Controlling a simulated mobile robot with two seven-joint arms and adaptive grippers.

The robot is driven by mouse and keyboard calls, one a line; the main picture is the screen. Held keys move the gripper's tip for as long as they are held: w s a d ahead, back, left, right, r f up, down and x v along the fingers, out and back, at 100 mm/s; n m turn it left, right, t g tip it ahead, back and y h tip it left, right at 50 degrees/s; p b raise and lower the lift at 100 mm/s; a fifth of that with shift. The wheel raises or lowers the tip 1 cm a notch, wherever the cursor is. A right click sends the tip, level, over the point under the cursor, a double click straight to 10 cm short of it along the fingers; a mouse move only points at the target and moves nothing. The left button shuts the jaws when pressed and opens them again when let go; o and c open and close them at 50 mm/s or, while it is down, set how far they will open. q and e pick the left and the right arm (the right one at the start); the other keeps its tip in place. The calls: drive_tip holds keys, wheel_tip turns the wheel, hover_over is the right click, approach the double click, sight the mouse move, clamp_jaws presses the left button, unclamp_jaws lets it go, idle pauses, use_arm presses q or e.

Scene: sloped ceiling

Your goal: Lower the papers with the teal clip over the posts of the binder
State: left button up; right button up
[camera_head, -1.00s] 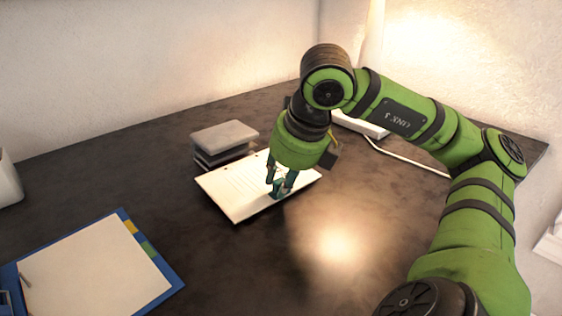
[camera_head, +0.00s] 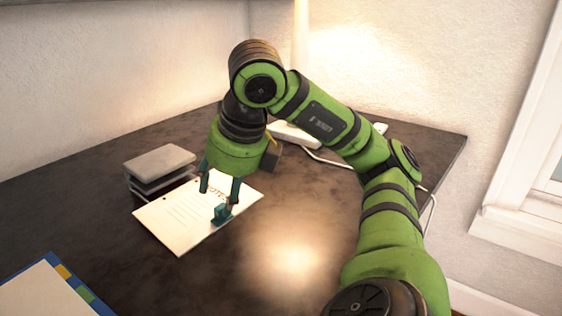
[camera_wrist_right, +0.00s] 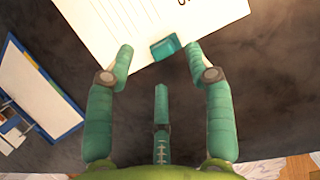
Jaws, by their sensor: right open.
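The papers (camera_head: 180,222) lie flat on the dark desk, with the teal clip (camera_head: 221,213) on their near right edge. My right gripper (camera_head: 219,194) is open and empty, its fingers spread just above the papers around the clip. In the right wrist view the clip (camera_wrist_right: 165,47) shows between and slightly beyond the open fingertips (camera_wrist_right: 160,57), apart from them. The blue binder (camera_head: 64,271) with white sheets lies at the lower left, cut off by the frame. It also shows at the left of the wrist view (camera_wrist_right: 70,98). Its posts cannot be made out. My left gripper is out of view.
A stack of grey boxes or cases (camera_head: 158,162) stands just behind the papers' left corner. A white power strip (camera_head: 292,134) with a cable lies at the back. The desk (camera_head: 150,275) between the papers and the binder is clear.

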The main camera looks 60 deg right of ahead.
drive_tip(key=s+a+r, duration=0.1)
drive_tip(key=s+r, duration=0.1)
drive_tip(key=s, duration=1)
drive_tip(key=shift+s+a, duration=0.4)
